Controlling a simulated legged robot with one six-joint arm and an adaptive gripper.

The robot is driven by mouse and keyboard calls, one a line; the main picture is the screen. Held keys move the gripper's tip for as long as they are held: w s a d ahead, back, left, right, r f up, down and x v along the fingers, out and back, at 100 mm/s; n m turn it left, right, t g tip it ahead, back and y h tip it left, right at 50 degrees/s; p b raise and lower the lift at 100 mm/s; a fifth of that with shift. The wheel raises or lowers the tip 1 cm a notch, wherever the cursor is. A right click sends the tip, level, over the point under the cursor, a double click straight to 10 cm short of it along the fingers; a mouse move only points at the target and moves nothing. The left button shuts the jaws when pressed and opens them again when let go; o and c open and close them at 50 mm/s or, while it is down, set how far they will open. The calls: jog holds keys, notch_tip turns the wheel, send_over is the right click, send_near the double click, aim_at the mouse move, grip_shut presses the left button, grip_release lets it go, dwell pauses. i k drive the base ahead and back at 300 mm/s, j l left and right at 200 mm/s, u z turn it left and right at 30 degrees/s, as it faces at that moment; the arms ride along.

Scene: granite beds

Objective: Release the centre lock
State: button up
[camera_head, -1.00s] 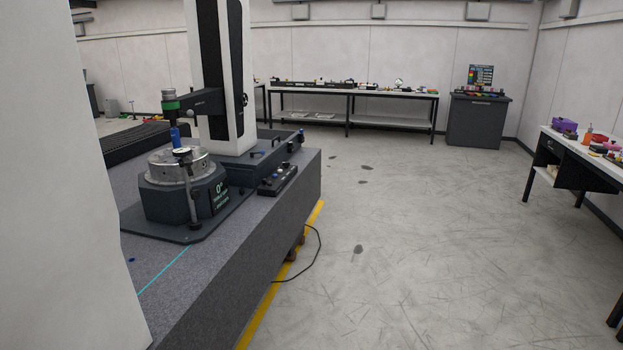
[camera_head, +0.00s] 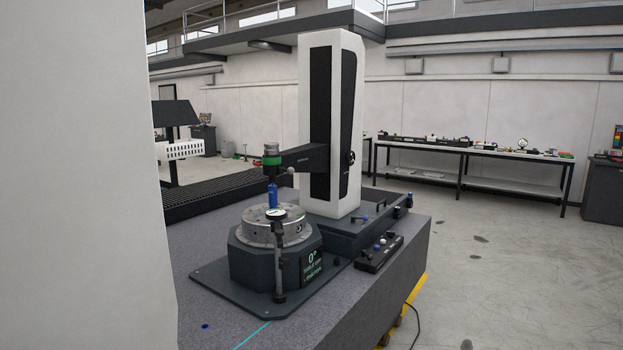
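A measuring machine stands on a granite bed (camera_head: 215,240). Its white column (camera_head: 350,130) has a dark arm (camera_head: 305,157) reaching left, ending in a head with a green ring (camera_head: 272,161). Below the head is a blue cylinder (camera_head: 272,194) over a round metal rotary table (camera_head: 277,230). The table sits on a dark base (camera_head: 258,262) with a display reading 0° (camera_head: 312,265). A dial gauge on a post (camera_head: 280,262) stands in front. A control box with knobs (camera_head: 379,252) lies at the right. I cannot tell which part is the centre lock. My gripper is not in view.
A large pale surface (camera_head: 75,180) fills the left of the view close by. A dark ribbed bed (camera_head: 225,195) lies behind the machine. A long workbench (camera_head: 470,155) runs along the back wall. The floor (camera_head: 510,270) at the right is clear apart from a cable (camera_head: 414,325).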

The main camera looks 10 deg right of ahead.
aim_at(291, 170)
jog(key=i+u, duration=0.15)
jog(key=i, duration=0.15)
jog(key=i+l, duration=0.55)
jog(key=l, duration=0.2)
jog(key=i+l+u, duration=0.1)
jog(key=i+l, duration=0.45)
jog(key=l, duration=0.25)
jog(key=i+l, duration=0.3)
jog(key=i+l+u, duration=0.1)
jog(key=i+l, duration=0.15)
jog(key=l, duration=0.25)
jog(key=i+l, duration=0.25)
jog(key=l, duration=0.15)
